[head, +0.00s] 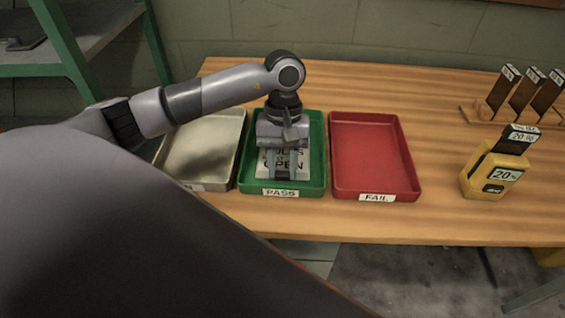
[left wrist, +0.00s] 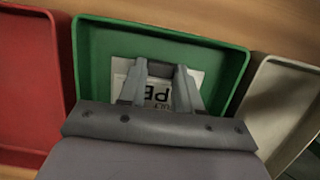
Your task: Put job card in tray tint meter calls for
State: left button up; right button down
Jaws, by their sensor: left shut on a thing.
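The job card (head: 262,170) is white with dark print, of which "OPEN" can be read. It is within the green tray (head: 317,183), labelled PASS, at the tray's floor or just above it. My left gripper (head: 284,177) points down into this tray and is shut on the card, covering part of it. The left wrist view shows the card (left wrist: 160,94) between the fingers, inside the green walls. The yellow tint meter (head: 476,183) stands at the right and reads 20%. A dark sample with a 20% label is in its top. My right gripper is out of view.
A red tray (head: 372,152) labelled FAIL, empty, is right of the green one. An empty grey metal tray (head: 207,150) is at its left, its label partly hidden. A wooden rack (head: 480,112) holds several dark samples at the far right. Bare table lies between red tray and meter.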

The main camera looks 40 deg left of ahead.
pick_arm(q)
jog(key=shift+f+b, duration=0.2)
jog(key=shift+b, duration=0.1)
jog(key=o, duration=0.9)
jog(key=shift+r, duration=0.1)
jog(key=shift+r+p, duration=0.25)
jog(key=shift+p, duration=0.2)
jog(key=v, duration=1.1)
jog(key=shift+r, duration=0.35)
jog(key=shift+w, duration=0.1)
